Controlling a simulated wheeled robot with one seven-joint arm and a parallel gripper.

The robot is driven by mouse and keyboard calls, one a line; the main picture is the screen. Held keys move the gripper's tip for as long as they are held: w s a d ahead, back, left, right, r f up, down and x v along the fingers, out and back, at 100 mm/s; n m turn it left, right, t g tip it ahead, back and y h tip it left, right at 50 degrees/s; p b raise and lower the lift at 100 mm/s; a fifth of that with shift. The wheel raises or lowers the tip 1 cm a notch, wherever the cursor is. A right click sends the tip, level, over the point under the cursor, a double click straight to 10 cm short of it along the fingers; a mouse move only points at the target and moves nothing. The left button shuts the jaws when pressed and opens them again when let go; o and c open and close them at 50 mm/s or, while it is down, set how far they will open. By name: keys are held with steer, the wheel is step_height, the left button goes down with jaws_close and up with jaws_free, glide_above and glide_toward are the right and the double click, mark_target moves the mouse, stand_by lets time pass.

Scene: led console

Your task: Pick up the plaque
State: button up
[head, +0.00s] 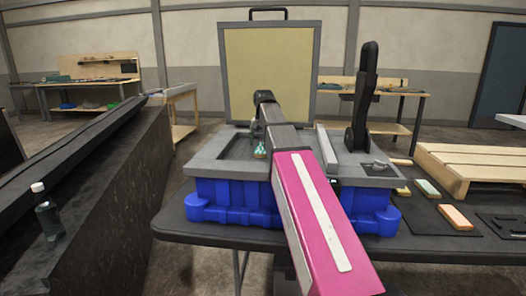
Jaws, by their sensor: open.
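I cannot tell for sure which thing is the plaque. A small teal thing (260,150) shows beside the arm over the console. The arm hides part of the console's middle.
A framed yellow panel (270,70) stands behind the console. A black upright lever-like piece (364,95) rises at its right. A wooden pallet (475,163) lies at the far right. A dark bottle (48,215) stands on the black structure at left.

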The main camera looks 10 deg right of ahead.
steer(key=shift+f, duration=0.95)
steer(key=c, duration=1)
steer(key=shift+r, duration=0.1)
steer(key=shift+c, duration=0.2)
